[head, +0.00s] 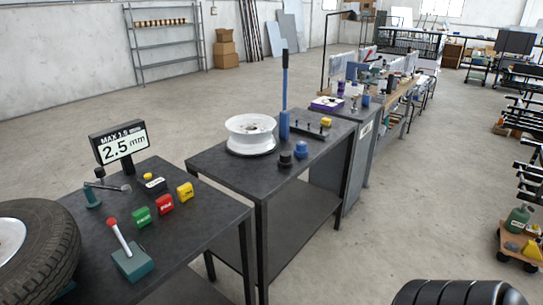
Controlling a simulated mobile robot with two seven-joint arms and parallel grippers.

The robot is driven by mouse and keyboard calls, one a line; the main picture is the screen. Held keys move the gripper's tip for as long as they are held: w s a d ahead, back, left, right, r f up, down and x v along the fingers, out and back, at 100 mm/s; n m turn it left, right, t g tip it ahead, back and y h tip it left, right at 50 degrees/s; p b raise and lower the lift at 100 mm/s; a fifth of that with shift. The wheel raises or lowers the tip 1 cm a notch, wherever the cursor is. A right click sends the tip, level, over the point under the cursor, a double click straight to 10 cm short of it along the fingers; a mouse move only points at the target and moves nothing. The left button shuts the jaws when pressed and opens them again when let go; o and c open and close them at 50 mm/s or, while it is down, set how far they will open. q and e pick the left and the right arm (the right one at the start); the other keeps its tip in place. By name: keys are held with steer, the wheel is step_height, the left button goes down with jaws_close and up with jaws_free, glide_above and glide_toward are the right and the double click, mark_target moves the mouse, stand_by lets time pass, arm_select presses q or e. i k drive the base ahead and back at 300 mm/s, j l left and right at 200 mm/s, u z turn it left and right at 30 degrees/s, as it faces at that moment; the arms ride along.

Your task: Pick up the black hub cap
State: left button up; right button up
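A small round black piece (285,159), which looks like the black hub cap, sits on the middle dark table (222,160) near its front edge. A small blue round piece (300,150) stands just behind it to the right. A white wheel rim (250,134) lies to its left. The black piece is small in the picture, so its exact shape is hard to tell. Neither of my grippers is in view.
A blue upright tool (285,95) and a dark tray (312,130) stand behind the black piece. The nearer table holds a tyre (42,245), a display sign (119,145), coloured blocks (164,204) and a red-knobbed lever (118,233).

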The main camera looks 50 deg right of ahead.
mark_target(285, 161)
steer(key=l+u, duration=0.2)
steer(key=l, duration=0.4)
steer(key=l+u, duration=0.2)
steer(key=l, duration=0.4)
steer(key=k+l+u, duration=0.2)
steer(key=l, duration=1)
steer(key=k+l, duration=0.15)
steer(key=l, duration=0.45)
steer(key=l+u, duration=0.1)
steer(key=l, duration=0.5)
steer(key=k, duration=0.05)
